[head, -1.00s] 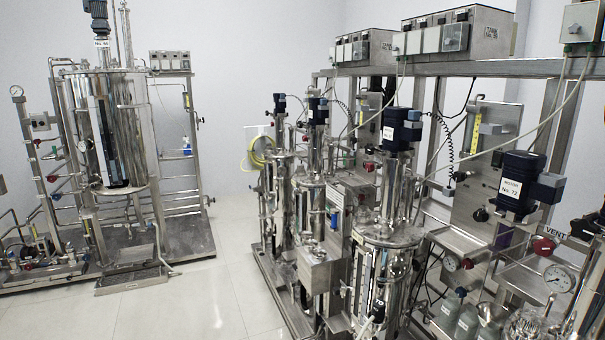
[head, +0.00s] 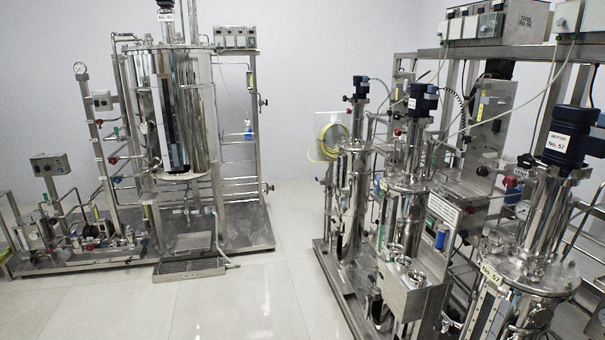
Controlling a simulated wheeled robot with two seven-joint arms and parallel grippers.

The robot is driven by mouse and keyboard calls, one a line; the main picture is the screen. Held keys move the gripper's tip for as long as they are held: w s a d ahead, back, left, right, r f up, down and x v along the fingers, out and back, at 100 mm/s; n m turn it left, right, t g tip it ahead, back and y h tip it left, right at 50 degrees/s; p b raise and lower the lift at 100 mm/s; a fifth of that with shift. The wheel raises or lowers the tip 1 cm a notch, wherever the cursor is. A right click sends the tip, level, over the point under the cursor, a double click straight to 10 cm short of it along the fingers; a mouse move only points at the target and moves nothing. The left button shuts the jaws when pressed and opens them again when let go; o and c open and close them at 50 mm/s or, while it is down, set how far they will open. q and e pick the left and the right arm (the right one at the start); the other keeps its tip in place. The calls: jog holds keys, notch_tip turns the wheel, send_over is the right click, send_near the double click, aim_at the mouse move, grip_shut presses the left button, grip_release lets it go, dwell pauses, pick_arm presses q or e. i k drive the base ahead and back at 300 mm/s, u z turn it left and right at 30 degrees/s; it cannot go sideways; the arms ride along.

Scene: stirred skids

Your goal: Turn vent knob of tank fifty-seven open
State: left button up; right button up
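Tank fifty-seven (head: 533,245) is a shiny steel vessel at the right, cut off by the picture's lower edge. Its dark blue motor (head: 570,145) carries a label that reads No. 57, and a tag on the tank's rim also reads No. 57. A red knob (head: 512,183) shows on the steel panel behind and left of the motor. A small dark label sits just above it, too small to read. I cannot tell for sure that this knob is the tank's vent knob or how it is turned. Neither gripper is in view.
Smaller tanks (head: 405,215) stand on the same skid, left of tank fifty-seven. A steel box (head: 415,285) juts toward the open floor. A separate skid with a large tank (head: 178,110) stands at the left, with a low step (head: 188,269) before it. White floor (head: 250,305) between them is clear.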

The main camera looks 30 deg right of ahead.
aim_at(509, 183)
jog(key=z, duration=0.15)
jog(key=i, duration=2)
jog(key=z, duration=1)
jog(key=i, duration=1.45)
jog(key=z, duration=2)
jog(key=i, duration=0.65)
jog(key=z, duration=0.5)
